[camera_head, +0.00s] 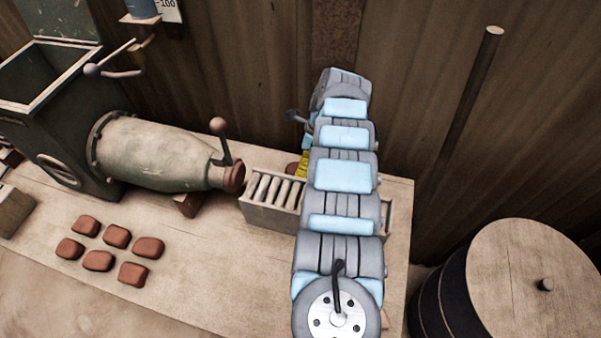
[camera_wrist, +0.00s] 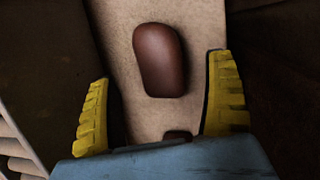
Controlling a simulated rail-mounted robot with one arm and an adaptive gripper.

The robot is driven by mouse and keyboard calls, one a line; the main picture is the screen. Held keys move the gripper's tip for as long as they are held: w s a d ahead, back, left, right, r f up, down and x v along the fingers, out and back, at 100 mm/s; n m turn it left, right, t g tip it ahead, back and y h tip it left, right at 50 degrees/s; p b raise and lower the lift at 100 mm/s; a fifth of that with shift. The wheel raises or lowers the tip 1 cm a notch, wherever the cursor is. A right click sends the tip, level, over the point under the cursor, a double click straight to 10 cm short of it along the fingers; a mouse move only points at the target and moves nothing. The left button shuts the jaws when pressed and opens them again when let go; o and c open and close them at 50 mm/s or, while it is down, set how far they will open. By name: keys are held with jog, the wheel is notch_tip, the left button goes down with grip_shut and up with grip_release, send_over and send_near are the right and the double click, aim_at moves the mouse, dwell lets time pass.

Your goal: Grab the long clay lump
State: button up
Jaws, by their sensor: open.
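An elongated, rounded red-brown clay lump (camera_wrist: 158,60) lies on a pale surface in the wrist view. My gripper (camera_wrist: 160,72) is open, with one yellow finger on each side of the lump's lower end in the picture and visible gaps to both. Nothing is held. A small dark piece (camera_wrist: 178,135) shows between the fingers, mostly hidden by the gripper's body. In the head view my arm hides most of the gripper; a bit of yellow finger (camera_head: 303,163) shows beside a partly hidden red-brown lump (camera_head: 291,169) behind the roller tray.
The roller tray (camera_head: 270,214) stands at the green press's mouth (camera_head: 234,178), partly behind my arm. Several short clay lumps (camera_head: 98,260) lie at the left on the table (camera_head: 215,270). A dark barrel with a wooden lid (camera_head: 525,260) stands right. The wooden wall rises behind.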

jog(key=b+x, duration=0.1)
jog(key=x, duration=0.3)
jog(key=shift+s+a+f, duration=0.1)
jog(key=shift+a+f, duration=0.05)
jog(key=shift+f, duration=0.1)
jog(key=c, duration=1.4)
jog(key=shift+r, duration=0.1)
